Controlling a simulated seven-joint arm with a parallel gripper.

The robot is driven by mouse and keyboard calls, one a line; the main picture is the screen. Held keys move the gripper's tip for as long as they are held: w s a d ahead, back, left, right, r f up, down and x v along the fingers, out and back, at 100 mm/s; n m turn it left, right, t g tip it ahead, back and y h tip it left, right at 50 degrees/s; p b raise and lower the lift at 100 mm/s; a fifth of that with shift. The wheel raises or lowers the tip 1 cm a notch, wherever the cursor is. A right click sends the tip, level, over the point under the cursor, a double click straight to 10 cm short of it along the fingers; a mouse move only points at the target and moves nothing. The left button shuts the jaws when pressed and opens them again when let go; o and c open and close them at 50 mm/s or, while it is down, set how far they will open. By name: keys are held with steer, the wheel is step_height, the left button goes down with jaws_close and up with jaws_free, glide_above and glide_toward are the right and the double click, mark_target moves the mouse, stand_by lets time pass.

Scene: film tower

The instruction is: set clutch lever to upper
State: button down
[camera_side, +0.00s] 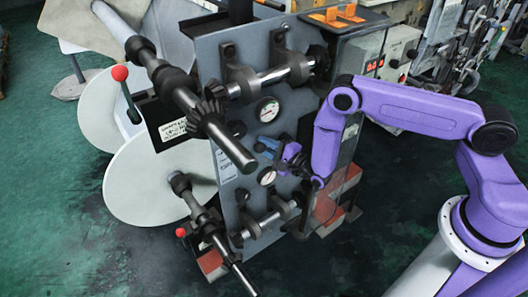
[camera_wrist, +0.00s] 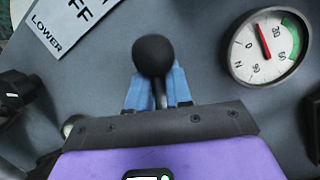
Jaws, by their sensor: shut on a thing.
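The clutch lever (camera_wrist: 153,56) shows in the wrist view as a round black knob on a thin rod. My gripper (camera_wrist: 157,88) has its blue fingers shut on the lever just below the knob, one finger on each side of the rod. A label plate (camera_wrist: 65,28) at the upper left reads "LOWER" and part of "OFF"; the rest is cut off. In the side view my gripper (camera_side: 267,148) is at the front panel, between two gauges. I cannot make out the lever there, nor tell its exact position.
The grey panel (camera_side: 213,90) carries a gauge (camera_wrist: 268,47) close to the right of my gripper. Shafts (camera_side: 215,128) and rollers stick out left of my arm. A control box (camera_side: 385,55) stands behind. A red-knobbed lever (camera_side: 120,73) is at far left.

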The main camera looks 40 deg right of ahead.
steer(key=shift+s+a+r+m+y, duration=0.15)
steer(key=shift+a+r+m+y, duration=0.1)
steer(key=shift+r, duration=0.2)
steer(key=shift+s+a+r+m+y, duration=0.15)
steer(key=shift+r+m, duration=0.1)
steer(key=shift+r, duration=0.15)
steer(key=shift+w+r, duration=0.1)
steer(key=shift+r, duration=0.05)
steer(key=c, duration=0.8)
jaws_free()
steer(key=shift+d, duration=0.2)
steer(key=shift+s+d, duration=0.2)
steer(key=shift+s, duration=0.25)
steer(key=v, duration=1.1)
steer(key=shift+s+a, duration=0.1)
steer(key=shift+a, duration=0.1)
